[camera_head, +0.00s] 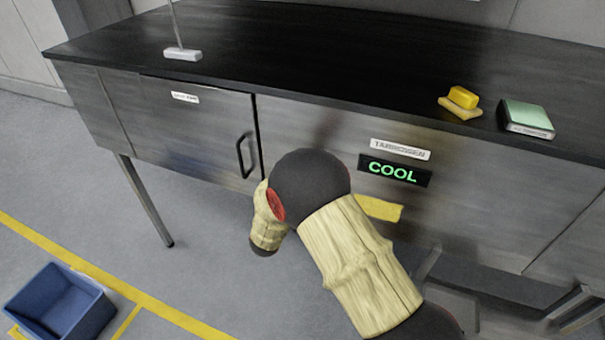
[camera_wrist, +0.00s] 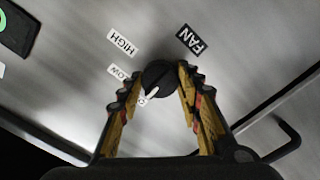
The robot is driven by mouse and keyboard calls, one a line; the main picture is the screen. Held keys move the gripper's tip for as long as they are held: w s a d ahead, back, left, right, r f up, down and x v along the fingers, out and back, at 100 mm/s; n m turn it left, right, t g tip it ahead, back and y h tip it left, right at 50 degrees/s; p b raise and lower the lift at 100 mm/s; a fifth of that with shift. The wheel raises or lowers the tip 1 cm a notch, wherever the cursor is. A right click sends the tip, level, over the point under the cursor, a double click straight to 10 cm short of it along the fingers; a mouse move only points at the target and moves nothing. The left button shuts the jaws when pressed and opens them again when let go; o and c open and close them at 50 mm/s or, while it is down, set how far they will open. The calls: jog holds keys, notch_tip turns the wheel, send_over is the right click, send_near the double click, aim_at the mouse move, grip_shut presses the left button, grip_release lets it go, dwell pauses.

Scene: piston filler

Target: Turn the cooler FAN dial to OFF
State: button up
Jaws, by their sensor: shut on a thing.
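The FAN dial (camera_wrist: 159,79) is a round black knob with a white pointer mark. It shows in the wrist view on the grey metal front, beside the FAN label (camera_wrist: 190,39). The HIGH label (camera_wrist: 122,42) and the LOW label (camera_wrist: 119,72) are to its left. A further white label below LOW is mostly hidden. The pointer faces down and left, toward that label. My gripper (camera_wrist: 157,86) has its yellow fingers on both sides of the dial and is shut on it. In the head view my arm hides the dial and the gripper.
A green COOL display (camera_head: 394,170) is on the cabinet front. A yellow block (camera_head: 463,97) and a green-topped box (camera_head: 525,116) stand on the black counter. A blue bin (camera_head: 62,306) is on the floor.

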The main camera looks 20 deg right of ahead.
dwell(0.3)
jog(key=o, duration=1.2)
jog(key=shift+c, duration=0.2)
jog(key=v, duration=1.2)
